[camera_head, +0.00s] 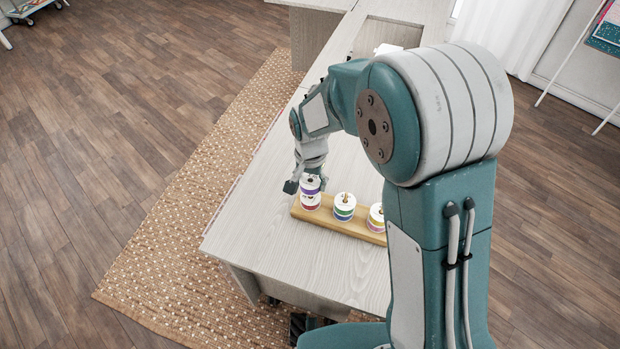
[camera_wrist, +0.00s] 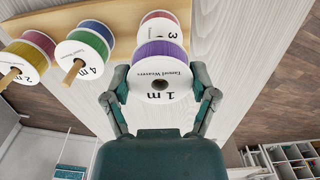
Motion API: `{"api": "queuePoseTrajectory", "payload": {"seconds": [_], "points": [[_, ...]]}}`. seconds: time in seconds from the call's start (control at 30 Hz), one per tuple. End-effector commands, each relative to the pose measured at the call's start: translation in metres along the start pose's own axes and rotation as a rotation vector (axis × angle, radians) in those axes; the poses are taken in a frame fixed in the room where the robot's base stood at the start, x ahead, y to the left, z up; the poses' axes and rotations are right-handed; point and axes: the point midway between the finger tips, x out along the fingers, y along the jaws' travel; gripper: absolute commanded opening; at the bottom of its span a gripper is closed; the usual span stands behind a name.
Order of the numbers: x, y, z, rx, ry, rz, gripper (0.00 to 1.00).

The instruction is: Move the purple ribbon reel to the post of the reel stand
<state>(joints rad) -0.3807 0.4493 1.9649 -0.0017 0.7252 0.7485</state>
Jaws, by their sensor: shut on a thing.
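The purple ribbon reel (camera_wrist: 160,52), with a white face marked "1 m", is between the two fingers of my gripper (camera_wrist: 161,80) in the wrist view. The gripper is shut on it. Its centre hole looks dark, with no post tip showing in it. In the head view the purple reel (camera_head: 311,184) is at the left end of the wooden reel stand (camera_head: 340,225), directly above a red reel (camera_head: 310,204). I cannot tell whether the two reels touch. The post at that end is hidden. My gripper (camera_head: 301,184) is beside the purple reel.
A green and blue reel (camera_head: 344,203) and a yellow and pink reel (camera_head: 377,214) sit on the stand to the right. Wooden post tips (camera_wrist: 74,72) stick out of them in the wrist view. The pale tabletop (camera_head: 265,215) is clear left of the stand.

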Motion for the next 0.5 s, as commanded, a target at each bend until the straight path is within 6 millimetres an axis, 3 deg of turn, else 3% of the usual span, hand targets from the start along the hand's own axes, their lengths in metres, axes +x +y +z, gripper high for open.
{"api": "queuePoseTrajectory", "payload": {"seconds": [0.27, 0.3, 0.33, 0.5], "points": [[0.0017, 0.0000, 0.0000, 0.000, 0.000, 0.000, 0.38], [0.0017, 0.0000, 0.0000, 0.000, 0.000, 0.000, 0.83], [0.0017, 0.0000, 0.0000, 0.000, 0.000, 0.000, 0.97], [0.0017, 0.0000, 0.0000, 0.000, 0.000, 0.000, 1.00]]}}
